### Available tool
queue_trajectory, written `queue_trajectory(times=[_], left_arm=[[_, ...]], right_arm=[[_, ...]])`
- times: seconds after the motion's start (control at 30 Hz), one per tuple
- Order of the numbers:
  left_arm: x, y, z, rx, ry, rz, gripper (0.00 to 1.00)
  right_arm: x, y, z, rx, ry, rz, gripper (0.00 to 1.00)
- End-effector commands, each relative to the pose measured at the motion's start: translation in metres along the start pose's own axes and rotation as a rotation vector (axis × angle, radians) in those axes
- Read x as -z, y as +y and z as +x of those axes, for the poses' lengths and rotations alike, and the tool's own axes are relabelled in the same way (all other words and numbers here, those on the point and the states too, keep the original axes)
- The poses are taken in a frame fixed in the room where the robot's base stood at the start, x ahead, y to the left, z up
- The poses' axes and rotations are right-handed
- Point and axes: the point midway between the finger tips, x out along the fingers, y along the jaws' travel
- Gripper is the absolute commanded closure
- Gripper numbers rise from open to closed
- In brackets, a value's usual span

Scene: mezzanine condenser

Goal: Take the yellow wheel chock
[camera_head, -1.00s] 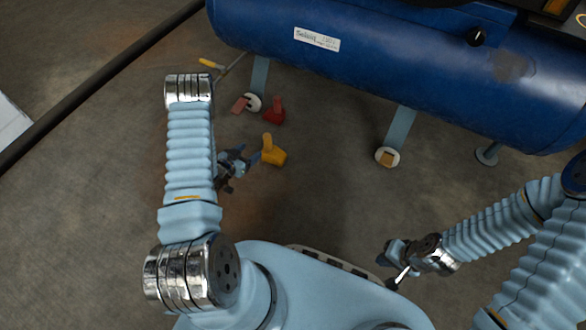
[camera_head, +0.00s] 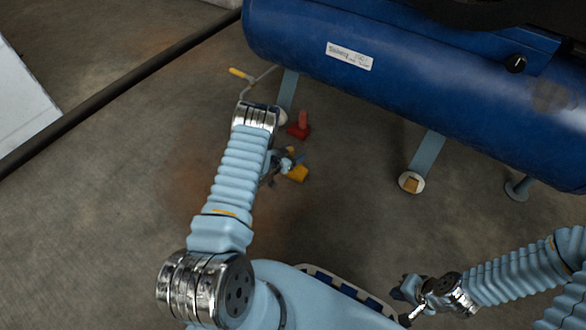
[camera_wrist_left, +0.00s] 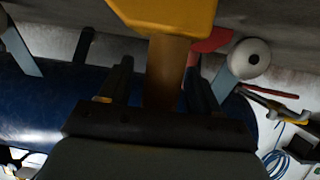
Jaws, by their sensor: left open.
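The yellow wheel chock (camera_head: 298,174) sits on the floor in the head view, partly covered by my left gripper (camera_head: 285,161). In the left wrist view the chock's yellow body (camera_wrist_left: 165,14) is at the top. Its upright brownish-yellow grip (camera_wrist_left: 167,72) lies between the two dark fingers of my left gripper (camera_wrist_left: 157,78). The fingers are open, with a gap visible on each side of the grip. My right gripper (camera_head: 409,298) is low in the head view, far from the chock; its jaw opening is unclear.
A red chock (camera_head: 300,127) stands just beyond the yellow one. The blue tank (camera_head: 420,75) hangs above on legs, with a foot (camera_head: 411,183) to the right. A yellow-handled tool (camera_head: 241,74) lies behind my left arm. A dark pipe (camera_head: 120,95) crosses the left floor. Floor between is clear.

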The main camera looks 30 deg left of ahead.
Motion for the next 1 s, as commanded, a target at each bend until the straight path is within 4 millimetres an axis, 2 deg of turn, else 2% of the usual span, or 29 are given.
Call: queue_trajectory(times=[0.17,0.2,0.6,1.0], left_arm=[[0.0003,-0.0003,0.0003,0.001,0.000,-0.001,0.37],[0.0003,-0.0003,0.0002,0.001,0.000,-0.001,0.40],[0.0003,-0.0003,-0.0001,0.001,0.000,-0.001,1.00],[0.0012,-0.0004,0.0000,0.001,0.002,-0.001,1.00]], right_arm=[[0.0001,-0.0001,-0.0003,0.000,0.000,0.000,1.00],[0.0001,-0.0001,-0.0003,0.000,0.000,0.000,1.00],[0.0000,-0.0002,-0.0003,0.000,0.000,0.000,1.00],[0.0000,-0.0002,-0.0005,0.000,0.000,0.000,1.00]])
